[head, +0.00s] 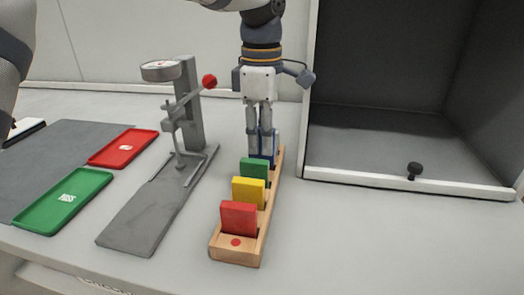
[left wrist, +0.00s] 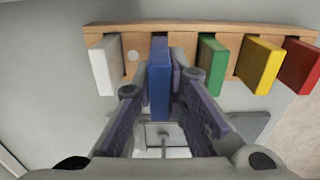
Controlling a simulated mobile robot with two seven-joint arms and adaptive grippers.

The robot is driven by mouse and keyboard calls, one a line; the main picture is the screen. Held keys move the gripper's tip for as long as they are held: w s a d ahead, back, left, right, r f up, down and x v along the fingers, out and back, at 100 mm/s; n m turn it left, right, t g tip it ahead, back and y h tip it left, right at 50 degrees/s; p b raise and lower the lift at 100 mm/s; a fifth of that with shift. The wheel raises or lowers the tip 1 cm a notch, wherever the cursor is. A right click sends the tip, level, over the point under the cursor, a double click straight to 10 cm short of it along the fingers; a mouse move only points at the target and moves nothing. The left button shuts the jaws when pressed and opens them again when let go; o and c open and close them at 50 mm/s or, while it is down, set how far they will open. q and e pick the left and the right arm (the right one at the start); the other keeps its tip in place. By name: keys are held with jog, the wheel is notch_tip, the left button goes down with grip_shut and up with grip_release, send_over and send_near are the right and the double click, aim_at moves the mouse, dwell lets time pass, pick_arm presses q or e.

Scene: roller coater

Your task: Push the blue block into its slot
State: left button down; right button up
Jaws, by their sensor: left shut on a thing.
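A wooden rack (head: 268,215) holds a row of coloured blocks: red (head: 238,218), yellow (head: 248,191) and green (head: 254,170). The left wrist view also shows a white block (left wrist: 104,66) at the other end. My left gripper (head: 262,146) points down over the far part of the rack. It is shut on the blue block (left wrist: 160,80), which stands upright between its fingers. The blue block is between the white and green blocks, at the rack, and reaches nearer the wrist camera than they do. Its slot is hidden, so I cannot tell how deep it sits. My right gripper is out of view.
A grey stand with a red-knobbed lever (head: 190,115) is left of the rack. Red (head: 123,147) and green (head: 64,200) trays lie further left. A large open box (head: 400,178) with a black knob is at right. The table right of the rack is clear.

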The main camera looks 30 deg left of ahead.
pick_arm(q)
jog(key=shift+f, duration=1.55)
jog(key=shift+f, duration=0.2)
jog(key=c, duration=1.6)
grip_release()
notch_tip(320, 180, up, 12)
jog(key=shift+r, duration=0.2)
